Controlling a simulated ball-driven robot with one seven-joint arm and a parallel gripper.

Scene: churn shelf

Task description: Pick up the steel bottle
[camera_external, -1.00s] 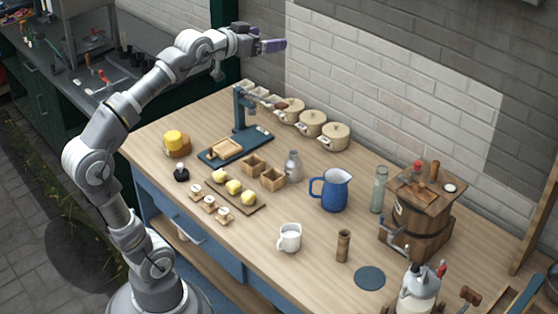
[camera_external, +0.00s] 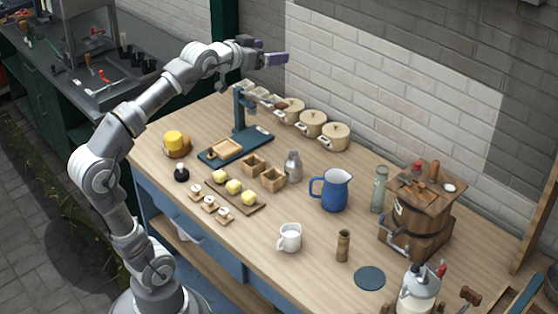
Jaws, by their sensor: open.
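The steel bottle (camera_external: 293,166) is a small grey metal bottle with a narrow neck. It stands upright near the middle of the wooden table (camera_external: 300,208), just right of two small wooden boxes. My gripper (camera_external: 286,55), with purple fingers, is open and empty. It is high above the back of the table, in front of the brick wall, well above and apart from the bottle.
A blue pitcher (camera_external: 335,190) stands right of the bottle. Wooden boxes (camera_external: 273,179) are close on its left. A dark blue stand (camera_external: 240,112) and lidded pots (camera_external: 334,136) are behind it. A white jug (camera_external: 289,238) is in front. A wooden churn (camera_external: 418,220) stands at the right.

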